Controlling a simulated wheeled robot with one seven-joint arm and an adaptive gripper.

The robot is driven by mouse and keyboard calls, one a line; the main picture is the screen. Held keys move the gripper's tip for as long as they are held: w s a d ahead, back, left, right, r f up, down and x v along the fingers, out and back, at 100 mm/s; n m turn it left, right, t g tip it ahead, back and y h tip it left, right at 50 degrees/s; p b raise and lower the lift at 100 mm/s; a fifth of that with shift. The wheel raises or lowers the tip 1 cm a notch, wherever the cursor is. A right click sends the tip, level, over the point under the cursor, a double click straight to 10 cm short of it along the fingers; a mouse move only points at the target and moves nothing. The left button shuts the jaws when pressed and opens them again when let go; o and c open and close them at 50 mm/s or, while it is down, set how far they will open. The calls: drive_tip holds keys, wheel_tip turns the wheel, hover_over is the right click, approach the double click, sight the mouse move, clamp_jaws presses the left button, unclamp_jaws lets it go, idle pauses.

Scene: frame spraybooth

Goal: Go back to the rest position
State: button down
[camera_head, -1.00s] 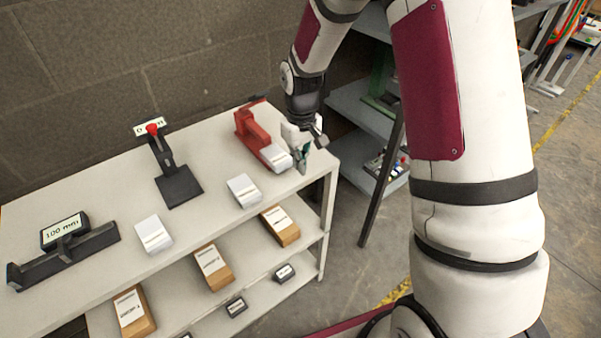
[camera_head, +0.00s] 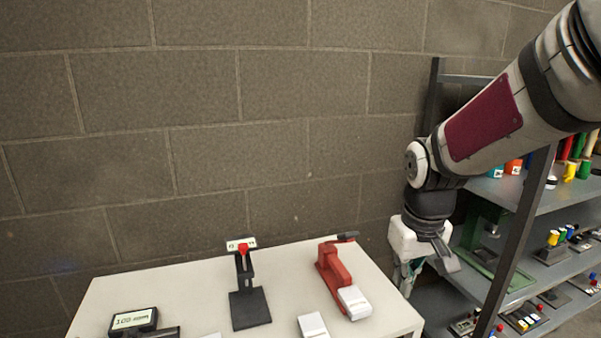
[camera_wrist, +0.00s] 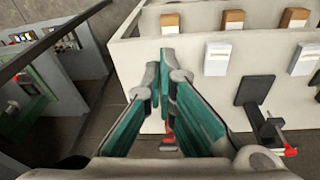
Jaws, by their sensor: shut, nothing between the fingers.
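My gripper (camera_head: 408,278) hangs at the right end of the white table (camera_head: 190,283) in the head view, pointing down. In the wrist view my gripper (camera_wrist: 163,75) shows its green fingers brought together with nothing between them. It is apart from the things on the table. A red tool (camera_head: 331,262) with a white box at its front stands on the table just left of my gripper. In the wrist view this red tool is mostly hidden behind the fingers.
A black stand with a red knob (camera_head: 248,300), a white box (camera_head: 312,325) and a black display (camera_head: 134,320) are on the table. A grey shelf (camera_head: 540,212) with several small items stands at the right. A block wall (camera_head: 200,120) is behind the table.

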drive_tip(key=s+r+m+t, duration=0.1)
drive_tip(key=s+r, duration=0.4)
drive_tip(key=s, duration=0.4)
drive_tip(key=s+r+m+t, duration=0.1)
drive_tip(key=s+r, duration=0.3)
drive_tip(key=s, duration=0.5)
drive_tip(key=shift+r+t, duration=0.4)
drive_tip(key=shift+t, duration=0.4)
drive_tip(key=shift+a, duration=0.1)
